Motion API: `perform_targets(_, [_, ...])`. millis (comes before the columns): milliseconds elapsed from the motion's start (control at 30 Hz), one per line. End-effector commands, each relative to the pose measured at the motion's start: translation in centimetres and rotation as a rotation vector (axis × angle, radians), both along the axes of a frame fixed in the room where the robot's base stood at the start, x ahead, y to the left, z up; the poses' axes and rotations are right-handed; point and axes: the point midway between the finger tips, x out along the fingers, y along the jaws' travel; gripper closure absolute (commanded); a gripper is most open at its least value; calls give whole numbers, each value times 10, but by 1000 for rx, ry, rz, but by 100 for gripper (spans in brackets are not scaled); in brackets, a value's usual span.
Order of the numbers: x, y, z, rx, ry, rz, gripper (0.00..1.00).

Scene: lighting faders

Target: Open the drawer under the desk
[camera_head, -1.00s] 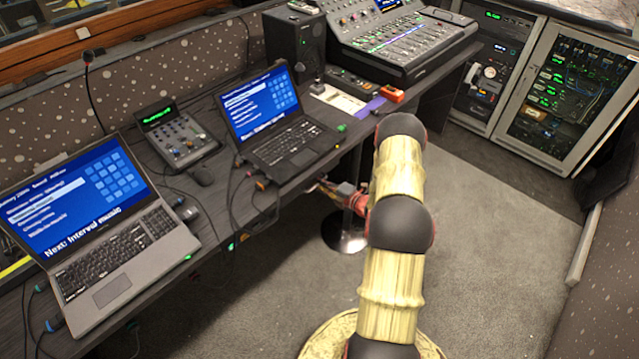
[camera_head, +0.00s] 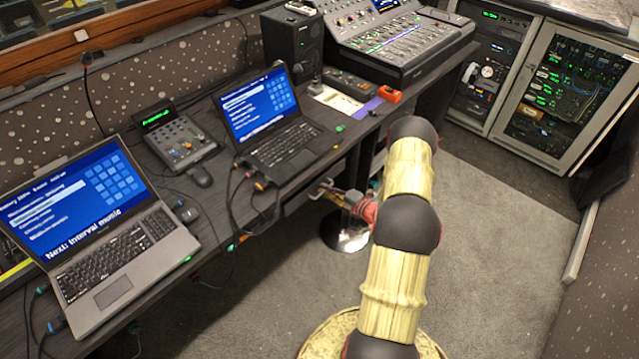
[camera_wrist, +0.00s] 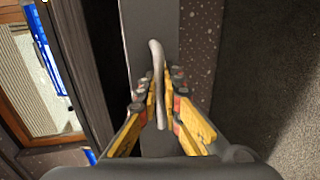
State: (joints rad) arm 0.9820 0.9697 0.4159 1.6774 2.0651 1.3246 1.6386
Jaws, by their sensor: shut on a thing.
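A grey strip of the drawer (camera_head: 298,203) shows there under the desktop. My arm and the desk hide much of this area, so how far the drawer stands out is hard to tell.
The dark desk (camera_head: 225,218) carries two laptops (camera_head: 112,290) (camera_head: 285,145), a small mixer (camera_head: 180,142) and a large lighting console (camera_head: 400,45). Cables hang over its front edge near the drawer. A round metal foot (camera_head: 345,238) stands below. Carpet (camera_head: 500,230) to the right is clear.

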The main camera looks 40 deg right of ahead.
Motion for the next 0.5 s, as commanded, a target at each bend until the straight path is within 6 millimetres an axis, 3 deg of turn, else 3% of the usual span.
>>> perform_targets(200, [-56,-5,2,4,3,-6,100])
perform_targets(500, [-119,-9,1,3,1,-4,100])
